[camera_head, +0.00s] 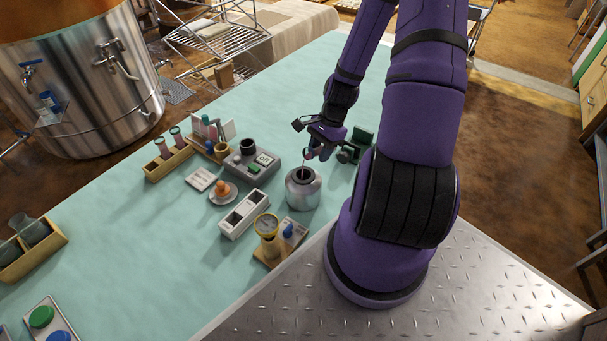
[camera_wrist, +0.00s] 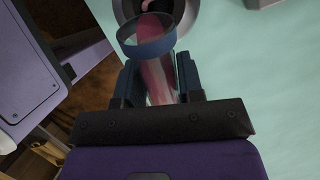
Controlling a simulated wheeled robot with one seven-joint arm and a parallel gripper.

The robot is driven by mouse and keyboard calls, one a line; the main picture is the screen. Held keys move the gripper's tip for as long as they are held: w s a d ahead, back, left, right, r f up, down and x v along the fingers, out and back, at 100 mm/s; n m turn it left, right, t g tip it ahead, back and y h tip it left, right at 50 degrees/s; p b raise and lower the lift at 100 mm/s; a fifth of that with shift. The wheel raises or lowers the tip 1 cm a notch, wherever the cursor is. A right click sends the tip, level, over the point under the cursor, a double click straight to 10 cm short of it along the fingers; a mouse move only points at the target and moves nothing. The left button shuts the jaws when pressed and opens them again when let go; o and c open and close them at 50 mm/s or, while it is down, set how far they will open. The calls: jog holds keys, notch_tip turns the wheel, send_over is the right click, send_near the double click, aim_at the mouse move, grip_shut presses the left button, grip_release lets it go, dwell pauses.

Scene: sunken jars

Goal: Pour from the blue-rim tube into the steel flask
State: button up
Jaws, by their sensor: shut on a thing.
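The steel flask (camera_head: 303,188) stands upright on the teal table near its right side. My gripper (camera_head: 314,150) is just above and behind its mouth. In the wrist view my gripper (camera_wrist: 160,85) is shut on the blue-rim tube (camera_wrist: 147,47), a clear tube with a blue ring and pink liquid inside. The tube is tilted, with its rim over the dark mouth of the steel flask (camera_wrist: 188,14). A thin pink stream shows between the tube and the flask mouth in the head view. How much is in the flask is hidden.
Left of the flask are a grey device (camera_head: 252,160) with a display, a white two-slot block (camera_head: 243,214), a gauge (camera_head: 267,225) on a wooden base and a wooden rack (camera_head: 168,164) with tubes. A dark green stand (camera_head: 360,143) is close behind my gripper.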

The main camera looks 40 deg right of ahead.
jog(key=shift+r+h, duration=0.2)
jog(key=shift+h, duration=0.2)
jog(key=shift+r+h, duration=0.2)
jog(key=shift+h, duration=0.2)
jog(key=shift+r+h, duration=0.15)
jog(key=shift+h, duration=0.15)
jog(key=shift+a+r+h, duration=0.15)
jog(key=shift+r+h, duration=0.05)
jog(key=shift+h, duration=0.3)
dwell(1.1)
jog(key=shift+d+f, duration=0.1)
jog(key=shift+d, duration=0.15)
jog(key=shift+f+y, duration=0.15)
jog(key=shift+y, duration=0.25)
jog(key=shift+f+y, duration=0.25)
jog(key=shift+y, duration=0.15)
